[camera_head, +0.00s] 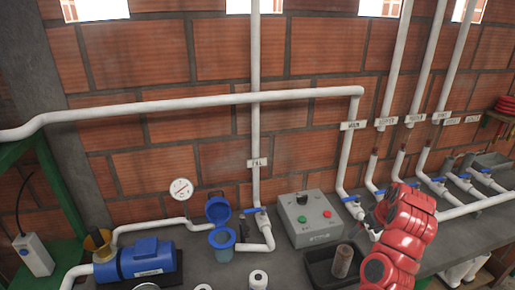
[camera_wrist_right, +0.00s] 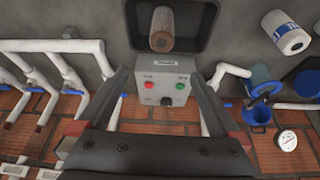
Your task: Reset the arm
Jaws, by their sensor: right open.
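My red right arm (camera_head: 400,232) reaches over the right part of the counter in the head view. Its gripper (camera_head: 370,218) is mostly hidden there behind the arm, near the white pipes and their valves. In the right wrist view the picture is upside down and the gripper (camera_wrist_right: 163,78) shows two dark fingers spread apart with nothing between them. The grey control box (camera_wrist_right: 163,90) with red and green buttons shows beyond the fingers. My left gripper is not in view.
The control box (camera_head: 308,218) stands left of my right arm. A dark tray (camera_head: 318,262) holding a brown cylinder (camera_head: 343,262) lies close in front. A blue motor pump (camera_head: 140,262), a blue lidded filter (camera_head: 220,240) and several upright white pipes line the brick wall.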

